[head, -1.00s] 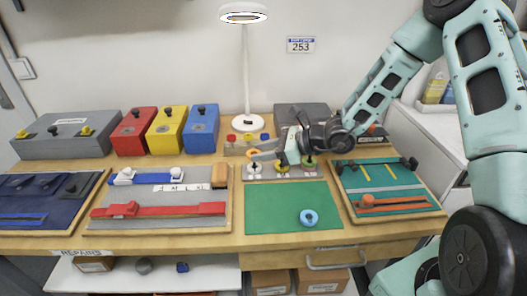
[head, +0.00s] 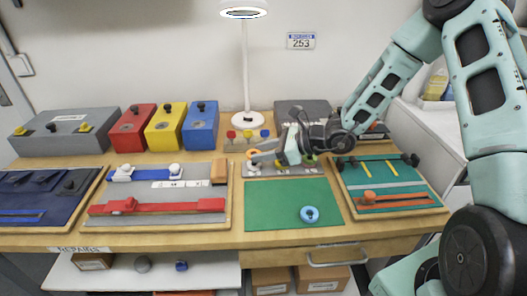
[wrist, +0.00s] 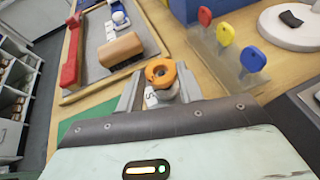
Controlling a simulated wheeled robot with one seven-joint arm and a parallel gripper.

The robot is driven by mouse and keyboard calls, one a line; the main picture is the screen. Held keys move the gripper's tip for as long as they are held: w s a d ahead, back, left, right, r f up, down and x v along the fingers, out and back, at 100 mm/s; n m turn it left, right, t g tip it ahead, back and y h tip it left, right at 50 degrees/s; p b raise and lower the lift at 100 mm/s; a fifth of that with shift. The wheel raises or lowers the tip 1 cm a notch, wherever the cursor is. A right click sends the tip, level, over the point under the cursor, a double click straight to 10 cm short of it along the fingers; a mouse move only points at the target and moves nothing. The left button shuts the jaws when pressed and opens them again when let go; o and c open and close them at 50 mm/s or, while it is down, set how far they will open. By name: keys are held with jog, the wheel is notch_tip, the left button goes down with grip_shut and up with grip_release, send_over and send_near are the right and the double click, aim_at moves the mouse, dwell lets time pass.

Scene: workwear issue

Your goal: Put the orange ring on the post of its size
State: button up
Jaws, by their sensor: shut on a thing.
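The orange ring (head: 253,154) is at the left end of the grey post board (head: 310,173), at the post on that side. In the wrist view the orange ring (wrist: 153,75) sits between my fingertips, above a pale post base and a white label that seems to read S. My gripper (wrist: 158,80) is shut on the ring. It also shows in the head view (head: 258,156), reaching in from the right over the board. A grey post shows at the ring's hole; I cannot tell how far the ring is around it. The other posts are partly hidden by my gripper.
A green mat (head: 275,210) with a blue ring (head: 310,215) lies in front. Red, yellow and blue tags (wrist: 222,36) stand on a holder close behind. A tool board with a brown block (wrist: 120,50) is at the left. The lamp base (head: 247,119) stands behind.

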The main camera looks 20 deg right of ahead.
jog(key=o, duration=1.4)
notch_tip(320, 180, up, 7)
jog(key=p, duration=0.5)
dwell(0.4)
